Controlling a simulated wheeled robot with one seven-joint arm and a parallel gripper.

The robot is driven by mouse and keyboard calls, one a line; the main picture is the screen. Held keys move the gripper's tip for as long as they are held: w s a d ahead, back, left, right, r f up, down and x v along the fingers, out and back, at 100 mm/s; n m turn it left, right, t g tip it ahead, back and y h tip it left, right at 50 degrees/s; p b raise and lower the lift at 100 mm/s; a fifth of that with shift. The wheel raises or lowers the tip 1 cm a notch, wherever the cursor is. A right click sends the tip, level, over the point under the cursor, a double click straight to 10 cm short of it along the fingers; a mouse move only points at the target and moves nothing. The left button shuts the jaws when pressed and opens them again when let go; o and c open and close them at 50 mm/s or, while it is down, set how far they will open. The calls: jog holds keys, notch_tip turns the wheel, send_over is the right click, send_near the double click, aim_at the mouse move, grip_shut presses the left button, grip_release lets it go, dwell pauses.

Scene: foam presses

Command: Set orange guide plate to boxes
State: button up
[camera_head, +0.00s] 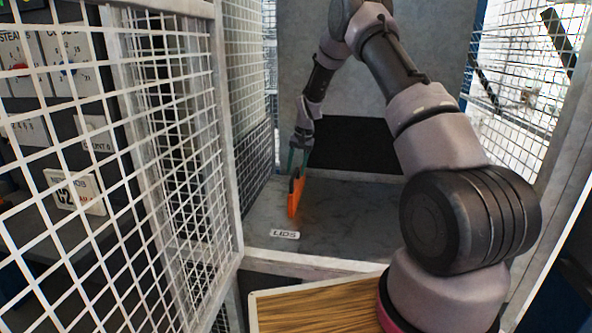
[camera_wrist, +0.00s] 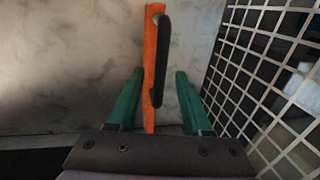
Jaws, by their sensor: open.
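The orange guide plate (camera_head: 294,198) stands on edge on the grey floor of a mesh-sided bay, behind a "LIDS" label (camera_head: 285,234). My gripper (camera_head: 300,160) reaches down at the plate's top. In the wrist view the plate (camera_wrist: 150,75) appears as a narrow orange strip with a black handle (camera_wrist: 161,60) along its side. My gripper's teal fingers (camera_wrist: 157,98) are open, one on each side of the plate, with a gap on both sides. The plate's underside is hidden. I cannot make out any boxes.
White mesh (camera_head: 170,150) walls off the left, and more mesh (camera_head: 515,80) stands at the right. In the wrist view mesh (camera_wrist: 270,80) is close to the right finger. A wood-topped surface (camera_head: 310,308) is in front. The bay floor (camera_head: 350,215) right of the plate is clear.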

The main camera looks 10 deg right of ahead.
jog(key=shift+f, duration=0.3)
grip_shut()
dwell(1.3)
